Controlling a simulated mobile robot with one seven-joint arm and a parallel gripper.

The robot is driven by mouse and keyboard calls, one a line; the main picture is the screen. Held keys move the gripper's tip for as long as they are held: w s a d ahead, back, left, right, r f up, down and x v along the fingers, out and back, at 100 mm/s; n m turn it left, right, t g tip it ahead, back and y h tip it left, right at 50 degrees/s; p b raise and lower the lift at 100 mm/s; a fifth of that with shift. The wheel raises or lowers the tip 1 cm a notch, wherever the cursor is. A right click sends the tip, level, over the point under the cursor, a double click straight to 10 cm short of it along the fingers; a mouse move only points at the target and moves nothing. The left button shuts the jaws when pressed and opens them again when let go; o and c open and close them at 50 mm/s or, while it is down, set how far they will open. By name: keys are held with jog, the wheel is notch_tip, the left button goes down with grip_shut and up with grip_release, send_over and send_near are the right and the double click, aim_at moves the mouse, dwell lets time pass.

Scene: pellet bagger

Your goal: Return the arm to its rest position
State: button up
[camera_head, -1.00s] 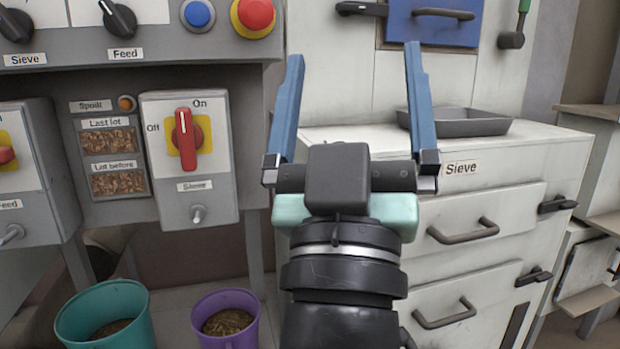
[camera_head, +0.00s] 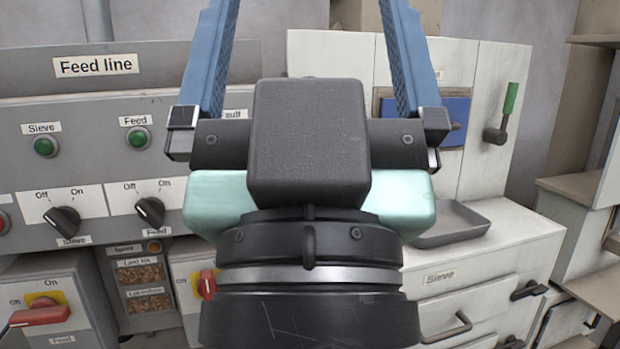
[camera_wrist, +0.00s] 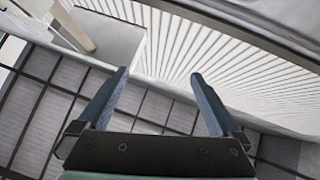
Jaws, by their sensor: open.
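My gripper (camera_head: 309,60) is raised large in the middle of the head view, its two blue fingers spread wide with nothing between them. The fingertips run out of the top of the head view. In the wrist view my gripper (camera_wrist: 158,75) is also open and empty. My arm hides part of the panel and the sieve cabinet behind it.
The grey feed line panel (camera_head: 70,170) with knobs and green lights stands at left. The white sieve cabinet (camera_head: 500,262) with a grey tray (camera_head: 447,232) stands at right. A red-handled feed switch (camera_head: 42,314) is at lower left.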

notch_tip(320, 180, up, 15)
jog(key=p, duration=1.3)
jog(key=shift+r, duration=0.2)
